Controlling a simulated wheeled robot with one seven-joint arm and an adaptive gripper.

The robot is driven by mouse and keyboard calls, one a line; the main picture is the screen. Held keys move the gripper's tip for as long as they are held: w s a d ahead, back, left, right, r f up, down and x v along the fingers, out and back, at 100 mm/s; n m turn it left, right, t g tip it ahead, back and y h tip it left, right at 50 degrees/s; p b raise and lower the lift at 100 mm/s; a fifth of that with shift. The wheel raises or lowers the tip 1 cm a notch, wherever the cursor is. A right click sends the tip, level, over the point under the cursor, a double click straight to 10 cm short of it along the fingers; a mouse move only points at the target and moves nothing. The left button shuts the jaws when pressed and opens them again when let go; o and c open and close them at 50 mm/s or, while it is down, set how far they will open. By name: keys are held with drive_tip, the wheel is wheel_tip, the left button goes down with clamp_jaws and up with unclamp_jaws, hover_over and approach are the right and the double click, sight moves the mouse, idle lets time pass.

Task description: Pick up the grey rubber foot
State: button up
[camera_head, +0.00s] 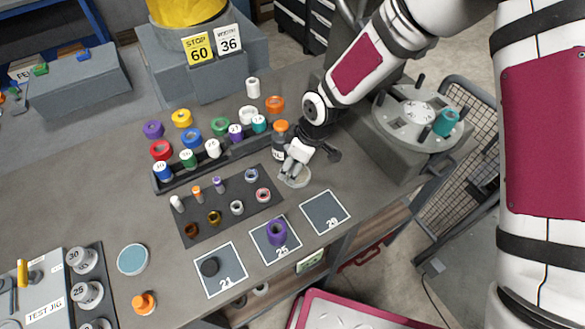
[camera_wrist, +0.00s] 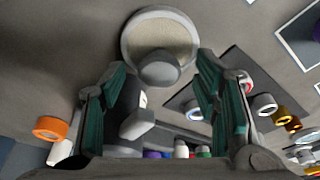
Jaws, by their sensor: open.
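A grey, round-topped piece, which looks like the grey rubber foot (camera_wrist: 159,70), shows in the wrist view between and beyond my fingers. It overlaps the near rim of a shallow round dish (camera_wrist: 130,42) with a pale beige inside; I cannot tell whether it touches the dish. In the head view the dish (camera_head: 298,182) lies on the bench just below my gripper (camera_head: 296,158), which hides most of the piece. My gripper (camera_wrist: 160,95) is open, with its teal-lined fingers apart on either side and nothing held between them.
A dark bottle with an orange cap (camera_head: 281,127) stands close beside my gripper. A rack (camera_head: 213,160) of coloured caps and a dark mat (camera_head: 228,208) with small parts lie to the left. Numbered pads (camera_head: 325,212) lie in front. A turntable (camera_head: 418,115) stands at right.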

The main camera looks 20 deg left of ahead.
drive_tip(key=c, duration=1)
drive_tip(key=shift+r, duration=0.25)
drive_tip(key=shift+c, duration=0.3)
drive_tip(key=shift+r, duration=0.1)
